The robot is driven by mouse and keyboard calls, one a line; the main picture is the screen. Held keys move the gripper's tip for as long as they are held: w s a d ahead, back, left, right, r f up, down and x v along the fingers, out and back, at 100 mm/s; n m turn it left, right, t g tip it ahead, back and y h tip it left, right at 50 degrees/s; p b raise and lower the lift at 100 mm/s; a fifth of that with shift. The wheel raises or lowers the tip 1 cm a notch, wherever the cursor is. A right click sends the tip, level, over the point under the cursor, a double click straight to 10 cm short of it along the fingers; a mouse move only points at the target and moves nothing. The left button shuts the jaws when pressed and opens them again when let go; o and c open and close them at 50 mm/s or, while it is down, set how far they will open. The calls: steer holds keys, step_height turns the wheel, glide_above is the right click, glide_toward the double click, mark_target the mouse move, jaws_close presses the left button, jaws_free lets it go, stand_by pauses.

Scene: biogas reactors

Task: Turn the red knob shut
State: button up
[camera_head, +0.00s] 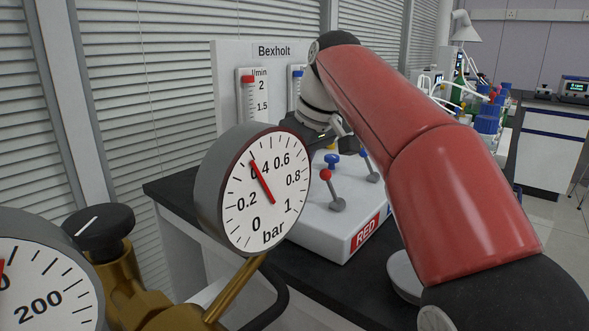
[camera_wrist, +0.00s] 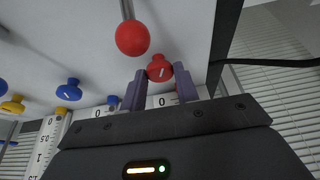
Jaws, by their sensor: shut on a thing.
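The red knob (camera_wrist: 159,69), with a pale mark line on its face, is in the wrist view, on the white front of the apparatus. My gripper (camera_wrist: 160,76) has its two purple fingers on either side of this knob and is shut on it. A lever with a red ball end (camera_wrist: 132,38) is close by, and shows in the head view (camera_head: 325,174).
A pressure gauge (camera_head: 265,190) stands in the foreground, with a brass valve and black handle (camera_head: 98,228) to its left. Blue knobs (camera_wrist: 69,90) and a yellow knob (camera_wrist: 12,105) are on the apparatus. A white panel reading Bexholt (camera_head: 272,51) stands behind. Bottles (camera_head: 488,118) are at right.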

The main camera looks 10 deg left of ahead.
steer(key=m, duration=0.3)
steer(key=m+t+h, duration=0.1)
steer(key=m, duration=0.1)
steer(key=shift+s+a+m+t, duration=0.2)
steer(key=shift+m+t, duration=0.1)
steer(key=shift+m, duration=0.1)
steer(key=m+h, duration=0.1)
steer(key=m, duration=0.1)
steer(key=m+h, duration=0.1)
steer(key=m, duration=0.2)
steer(key=shift+a+t+h, duration=0.2)
steer(key=shift+t+h, duration=0.1)
steer(key=m+h, duration=0.1)
steer(key=m, duration=0.2)
steer(key=m+h, duration=0.1)
steer(key=m, duration=0.1)
steer(key=shift+w+a+m, duration=0.1)
steer(key=shift+a+m, duration=0.1)
steer(key=shift+m, duration=0.2)
steer(key=m, duration=0.2)
steer(key=m+g+h, duration=0.1)
steer(key=m, duration=0.1)
steer(key=shift+w+a+m+g+h, duration=0.1)
steer(key=shift+a+m+g+h, duration=0.05)
steer(key=shift+m+g+h, duration=0.2)
steer(key=shift+m, duration=0.25)
steer(key=o, duration=1)
steer(key=shift+c, duration=0.2)
